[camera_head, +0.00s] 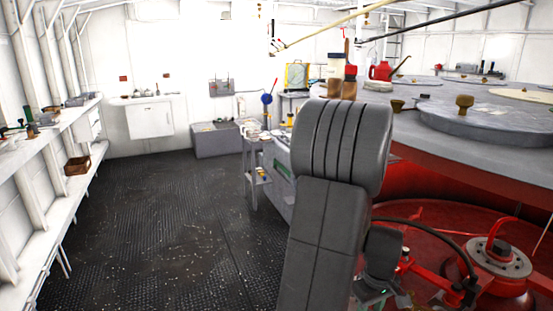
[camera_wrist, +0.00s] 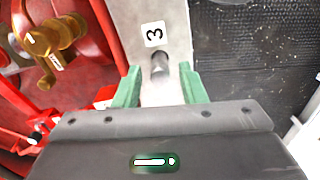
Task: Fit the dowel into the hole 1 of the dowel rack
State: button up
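My gripper (camera_wrist: 158,76) shows in the wrist view as two green fingers spread apart. A short, dark grey cylindrical shape (camera_wrist: 159,65) lies between the fingertips, with a gap on each side. It looks like a dowel, but I cannot tell whether it is a dowel end or a hole. It is on a pale grey panel (camera_wrist: 135,14), probably part of the dowel rack, beside a white label marked 3 (camera_wrist: 154,33). Hole 1 cannot be made out for sure. In the head view my arm hides the work area, and neither dowel nor rack can be told there.
A brass fitting with small white labels (camera_wrist: 62,38) and red machinery (camera_wrist: 100,45) lie left in the wrist view. Dark ribbed floor (camera_wrist: 250,50) is at right. In the head view, large tanks (camera_head: 470,125) stand right, a wall shelf (camera_head: 50,135) left; the floor between is open.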

grip_shut()
jog(key=shift+r, duration=0.15)
jog(key=shift+r, duration=0.1)
jog(key=shift+r+p, duration=2.05)
jog(key=shift+r, duration=0.5)
